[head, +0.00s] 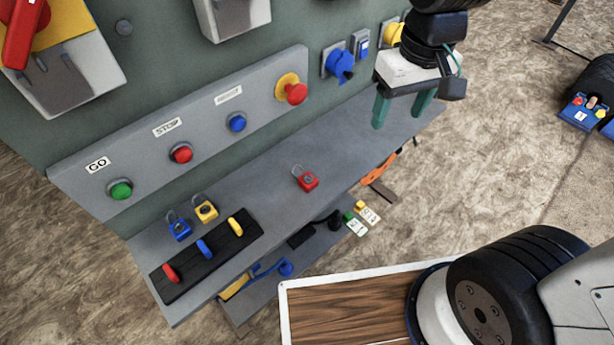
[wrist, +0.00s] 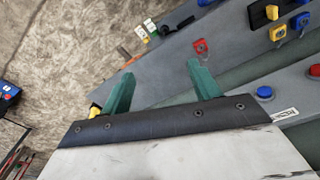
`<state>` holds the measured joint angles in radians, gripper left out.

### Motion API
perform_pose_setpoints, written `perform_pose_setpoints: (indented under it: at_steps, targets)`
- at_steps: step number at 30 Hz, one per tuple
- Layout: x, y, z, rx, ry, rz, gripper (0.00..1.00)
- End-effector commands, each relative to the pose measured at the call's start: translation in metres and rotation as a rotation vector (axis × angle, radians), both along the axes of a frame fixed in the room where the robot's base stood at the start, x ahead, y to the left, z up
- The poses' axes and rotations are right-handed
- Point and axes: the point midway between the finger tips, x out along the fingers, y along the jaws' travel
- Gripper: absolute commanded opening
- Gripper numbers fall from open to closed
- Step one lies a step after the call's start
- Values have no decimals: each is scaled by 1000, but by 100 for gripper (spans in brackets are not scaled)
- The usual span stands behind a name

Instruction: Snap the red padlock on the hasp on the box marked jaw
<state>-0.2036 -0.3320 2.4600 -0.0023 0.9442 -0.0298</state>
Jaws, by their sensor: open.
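The red padlock (head: 308,181) lies on the grey shelf below the button panel, near the middle of the head view. Its shackle points up and to the left. It also shows in the wrist view (wrist: 200,46), just beyond the right fingertip. My gripper (head: 402,108) is open and empty, above the shelf's right part, to the right of the padlock and apart from it. In the wrist view my green fingers (wrist: 160,75) stand wide apart. I cannot make out a box marked jaw or its hasp for certain.
A blue padlock (head: 179,228) and a yellow padlock (head: 206,211) lie on the shelf at left, behind a black rack (head: 207,262) with coloured pieces. The sloped panel (head: 210,122) carries several buttons. A lower shelf (head: 318,244) holds tags and tools. The shelf around the red padlock is clear.

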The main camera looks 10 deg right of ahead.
Motion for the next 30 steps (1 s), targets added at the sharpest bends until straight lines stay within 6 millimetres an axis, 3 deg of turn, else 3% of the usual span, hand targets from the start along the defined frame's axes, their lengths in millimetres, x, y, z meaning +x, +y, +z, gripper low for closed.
perform_pose_setpoints:
  at_steps: [6, 12, 15, 21, 30]
  targets:
    - [50, 65, -73, -11, 40, 167, 62]
    - [70, 115, -142, -20, 59, 287, 62]
    - [74, 132, -167, -23, 63, 326, 62]
    - [75, 145, -193, -25, 66, 359, 62]
    - [75, 143, -226, -25, 68, 359, 62]
